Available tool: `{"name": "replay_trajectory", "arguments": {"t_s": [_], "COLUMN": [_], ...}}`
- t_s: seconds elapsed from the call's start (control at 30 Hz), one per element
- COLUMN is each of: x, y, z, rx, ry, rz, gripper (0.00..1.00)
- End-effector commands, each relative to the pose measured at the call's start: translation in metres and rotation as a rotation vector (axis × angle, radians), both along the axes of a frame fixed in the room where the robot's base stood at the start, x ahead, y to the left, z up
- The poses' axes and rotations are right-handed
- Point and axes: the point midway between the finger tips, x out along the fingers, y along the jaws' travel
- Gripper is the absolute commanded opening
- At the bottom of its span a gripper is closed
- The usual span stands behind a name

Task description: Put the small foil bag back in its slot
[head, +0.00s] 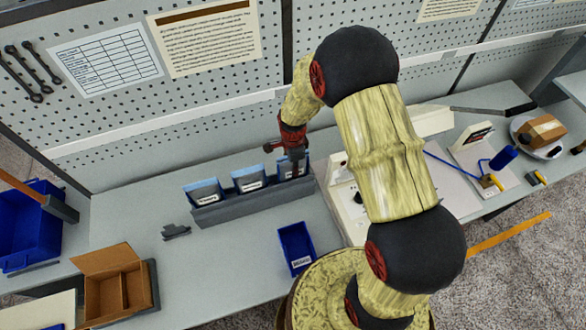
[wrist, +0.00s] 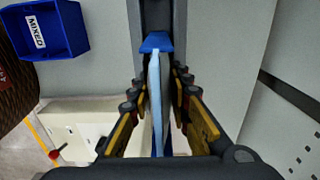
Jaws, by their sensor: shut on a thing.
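The small foil bag (head: 286,172), with a blue top edge and a white label, is upright at the right end of the grey rack (head: 250,207). My gripper (head: 296,156) is at its top. In the wrist view, my gripper (wrist: 159,88) is shut on the bag (wrist: 154,85), which shows edge-on between the fingers, over the grey rack (wrist: 151,14). Whether the bag's lower end is fully down in the slot cannot be told. Two similar bags, one at left (head: 205,191) and one in the middle (head: 249,179), stand in the rack.
A blue bin (head: 296,246) labelled MIXED stands in front of the rack. A dark grey part (head: 175,232) lies left of it, and an open cardboard box (head: 113,278) is at lower left. A white machine (head: 345,207) stands close to the right. The pegboard wall is behind.

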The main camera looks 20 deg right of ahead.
Motion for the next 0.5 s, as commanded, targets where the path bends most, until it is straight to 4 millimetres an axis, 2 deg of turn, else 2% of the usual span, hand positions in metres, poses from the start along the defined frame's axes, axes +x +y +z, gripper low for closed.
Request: {"name": "replay_trajectory", "arguments": {"t_s": [0.1, 0.13, 0.43, 0.5], "x": [-0.0003, -0.0003, -0.0004, -0.0003], "y": [0.0000, 0.0000, 0.0000, 0.0000], "z": [-0.0039, -0.0041, -0.0030, -0.0030], "rx": [0.000, 0.000, 0.000, 0.000], "ry": [0.000, 0.000, 0.001, 0.000], "rz": [0.000, 0.000, 0.000, 0.000], "gripper": [0.00, 0.20, 0.37, 0.37]}}
